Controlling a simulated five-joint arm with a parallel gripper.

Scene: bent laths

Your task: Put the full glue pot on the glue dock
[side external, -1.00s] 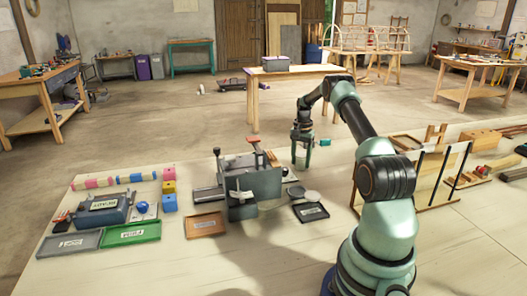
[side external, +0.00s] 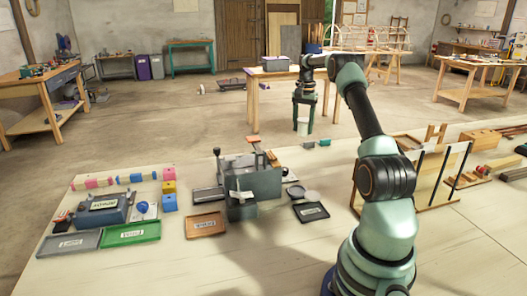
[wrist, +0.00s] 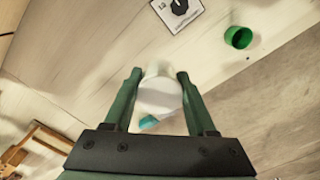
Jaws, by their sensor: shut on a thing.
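My gripper (side external: 303,103) is raised above the far side of the bench and is shut on a white pot (side external: 302,127). The pot hangs roughly upright below the fingers. In the wrist view the pot (wrist: 158,95) sits between the two green fingers of my gripper (wrist: 157,75); I cannot see how full it is. A white card with a dark mark (wrist: 178,12) lies on the bench at the top of the wrist view. I cannot tell whether it marks the glue dock.
A green cup (wrist: 238,37) stands near the card. A small teal piece (side external: 323,142) lies on the bench below my gripper. A grey clamp block (side external: 252,182) stands to the left, with a dark labelled tray (side external: 311,212) in front. A wooden rack (side external: 432,178) stands at right.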

